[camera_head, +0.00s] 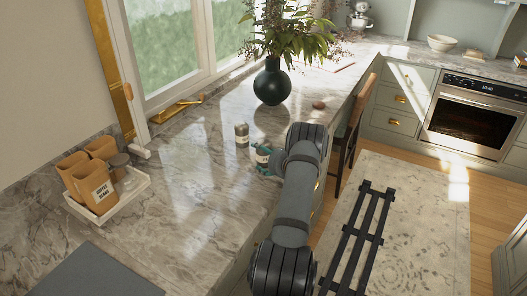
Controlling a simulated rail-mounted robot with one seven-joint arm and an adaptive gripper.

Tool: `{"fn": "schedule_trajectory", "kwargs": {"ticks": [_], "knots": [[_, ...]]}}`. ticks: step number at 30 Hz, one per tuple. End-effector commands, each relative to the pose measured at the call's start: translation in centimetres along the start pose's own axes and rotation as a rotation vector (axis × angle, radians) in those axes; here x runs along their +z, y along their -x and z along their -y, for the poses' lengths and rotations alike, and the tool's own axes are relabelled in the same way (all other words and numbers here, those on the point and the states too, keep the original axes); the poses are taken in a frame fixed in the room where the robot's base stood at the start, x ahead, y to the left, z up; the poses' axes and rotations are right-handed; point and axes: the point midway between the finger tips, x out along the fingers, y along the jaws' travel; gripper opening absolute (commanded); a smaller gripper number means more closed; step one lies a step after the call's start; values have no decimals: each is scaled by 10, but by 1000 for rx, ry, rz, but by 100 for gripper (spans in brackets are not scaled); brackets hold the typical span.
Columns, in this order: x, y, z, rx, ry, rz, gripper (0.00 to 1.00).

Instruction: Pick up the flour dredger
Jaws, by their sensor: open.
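Two small light canisters stand on the marble counter in the head view. One, a grey-topped canister (241,134), stands a little back and to the left. My gripper is open, low over the counter at the end of my arm. Its teal fingers are close to the pale canister, and part of the gripper is hidden by the arm. I cannot tell whether they touch the canister.
A dark vase with a leafy plant (272,84) stands behind the canisters, and a small reddish object (318,105) lies to its right. A white tray (133,187) with brown canisters and jars is at left. The counter (190,200) between is clear.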

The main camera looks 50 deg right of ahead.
Motion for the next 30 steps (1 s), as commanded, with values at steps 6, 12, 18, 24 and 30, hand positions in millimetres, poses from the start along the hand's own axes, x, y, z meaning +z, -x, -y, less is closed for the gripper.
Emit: {"fn": "schedule_trajectory", "kwargs": {"ticks": [6, 12, 18, 24, 30], "knots": [[-1, -6, 0, 0, 1, -1, 70], [0, -6, 0, 0, 1, 0, 66], [0, -6, 0, 0, 1, 0, 54], [0, -6, 0, 0, 1, 0, 42], [0, -6, 0, 0, 1, 1, 33]]}}
